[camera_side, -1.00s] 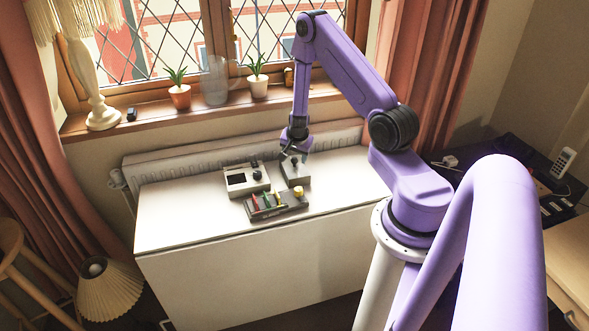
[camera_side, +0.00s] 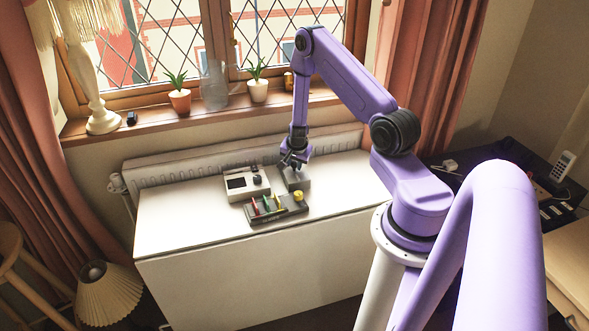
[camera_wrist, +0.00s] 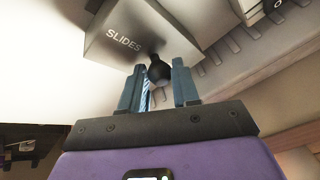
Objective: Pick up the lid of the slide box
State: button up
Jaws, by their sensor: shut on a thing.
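The grey slide box (camera_side: 298,182) stands on the white tabletop, right of the middle group of things. The seam between lid and box is not clear, so I cannot tell whether there is a gap under the lid.
A pale device (camera_side: 240,186) with a dark screen is left of the box. A dark rack (camera_side: 268,216) with coloured pieces and a yellow knob (camera_side: 298,196) lies in front. The radiator (camera_side: 200,163) runs behind. The white tabletop (camera_side: 175,215) is clear at left and right.

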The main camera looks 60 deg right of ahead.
aim_at(292, 165)
notch_tip(292, 165, up, 10)
jog(key=shift+f, duration=0.2)
jog(key=shift+r, duration=0.15)
dwell(0.4)
jog(key=shift+a+f+n+t+y, duration=0.15)
jog(key=shift+a+f+n+y, duration=1)
jog(key=shift+a+n, duration=1.95)
jog(key=shift+a+f+n+t+y, duration=0.2)
jog(key=shift+a+f+n+y, duration=0.9)
jog(key=shift+a+n, duration=2)
jog(key=shift+a+f+n+t+y, duration=0.15)
jog(key=shift+a+f+n+y, duration=0.95)
jog(key=shift+a+n, duration=1.95)
jog(key=shift+d+f+n+y, duration=0.25)
jog(key=shift+d+f, duration=0.05)
jog(key=shift+f, duration=0.3)
